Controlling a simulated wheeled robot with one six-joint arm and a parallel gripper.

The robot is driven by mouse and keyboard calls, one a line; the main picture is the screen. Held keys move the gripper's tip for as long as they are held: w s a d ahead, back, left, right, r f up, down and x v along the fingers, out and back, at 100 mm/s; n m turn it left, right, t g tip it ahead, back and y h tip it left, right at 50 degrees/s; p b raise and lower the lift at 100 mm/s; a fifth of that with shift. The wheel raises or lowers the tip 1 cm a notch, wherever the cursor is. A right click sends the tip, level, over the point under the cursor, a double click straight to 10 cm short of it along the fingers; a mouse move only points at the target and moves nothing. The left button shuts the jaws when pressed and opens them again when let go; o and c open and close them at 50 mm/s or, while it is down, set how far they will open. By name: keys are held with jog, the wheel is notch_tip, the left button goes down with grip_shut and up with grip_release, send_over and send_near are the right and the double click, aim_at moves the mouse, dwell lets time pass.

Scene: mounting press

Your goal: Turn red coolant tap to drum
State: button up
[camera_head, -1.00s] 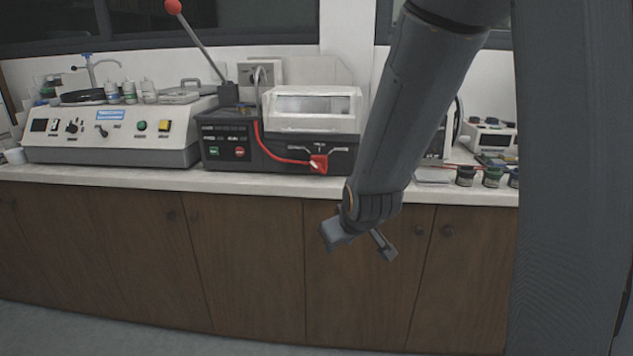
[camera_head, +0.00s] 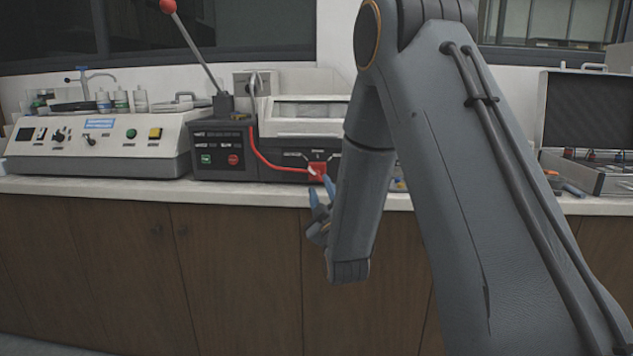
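The red coolant tap (camera_head: 317,170) is on the front of the dark cut-off machine (camera_head: 224,163) with a clear-windowed hood (camera_head: 300,112). A red hose (camera_head: 268,160) runs along the machine's front to the tap. My gripper (camera_head: 320,190) is just below and in front of the tap, its fingers pointing up towards it. The two fingertips look apart, with nothing visible between them. I cannot tell whether a fingertip touches the tap. My arm hides the right part of the machine.
A lever with a red knob (camera_head: 168,7) rises from the machine's left side. A grey-white polisher (camera_head: 95,150) with bottles stands to the left on the white counter (camera_head: 90,188). An open case (camera_head: 590,135) lies to the right. Brown cabinets (camera_head: 240,270) are below.

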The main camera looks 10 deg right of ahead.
aim_at(316, 175)
jog(key=x, duration=0.5)
jog(key=shift+w, duration=0.4)
jog(key=shift+c, duration=0.2)
grip_shut()
